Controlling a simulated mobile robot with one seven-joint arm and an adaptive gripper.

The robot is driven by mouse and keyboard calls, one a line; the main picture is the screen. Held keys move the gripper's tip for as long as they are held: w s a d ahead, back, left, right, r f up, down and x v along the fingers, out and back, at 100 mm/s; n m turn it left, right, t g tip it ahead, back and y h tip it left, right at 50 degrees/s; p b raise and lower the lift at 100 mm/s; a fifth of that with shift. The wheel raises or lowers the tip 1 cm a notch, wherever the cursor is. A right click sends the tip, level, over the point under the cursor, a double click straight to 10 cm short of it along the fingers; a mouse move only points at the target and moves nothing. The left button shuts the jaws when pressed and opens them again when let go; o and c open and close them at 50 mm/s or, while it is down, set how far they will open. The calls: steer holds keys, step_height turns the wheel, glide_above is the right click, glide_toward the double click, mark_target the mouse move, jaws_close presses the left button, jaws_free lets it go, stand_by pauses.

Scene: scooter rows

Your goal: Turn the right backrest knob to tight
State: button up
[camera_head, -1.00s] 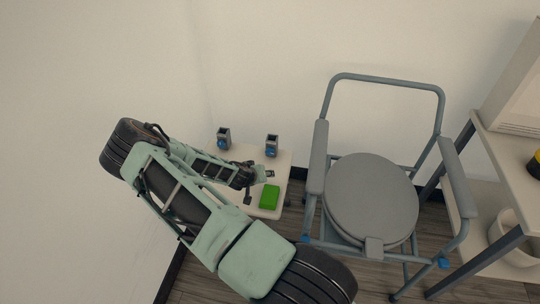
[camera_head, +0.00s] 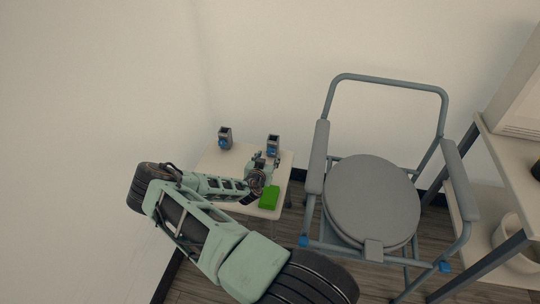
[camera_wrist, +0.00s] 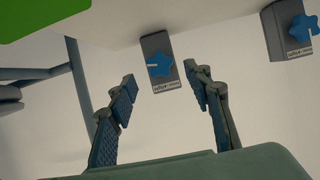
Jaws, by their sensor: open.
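Two grey posts with blue knobs stand along the far edge of a small white table. I take the right one as the right backrest knob (camera_head: 272,152). In the wrist view its blue star-shaped knob (camera_wrist: 159,65) shows a pale mark on its left side, on a grey block (camera_wrist: 158,42) with unreadable small print. The left knob (camera_head: 223,144) also shows in the wrist view, at the upper right (camera_wrist: 301,28). My gripper (camera_head: 268,160) is open and empty, close in front of the right post. Its two fingers frame the right knob in the wrist view, apparently without touching it.
A green box (camera_head: 269,199) lies on the white table (camera_head: 213,160) just beside my gripper. A grey commode chair (camera_head: 371,200) stands to the right, with a shelf (camera_head: 515,150) beyond it. A bare wall is behind and left.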

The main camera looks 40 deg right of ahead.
mark_target(271, 152)
steer(key=shift+b+x, duration=0.35)
steer(key=shift+x, duration=1.95)
steer(key=c, duration=1.1)
steer(key=shift+c, duration=0.2)
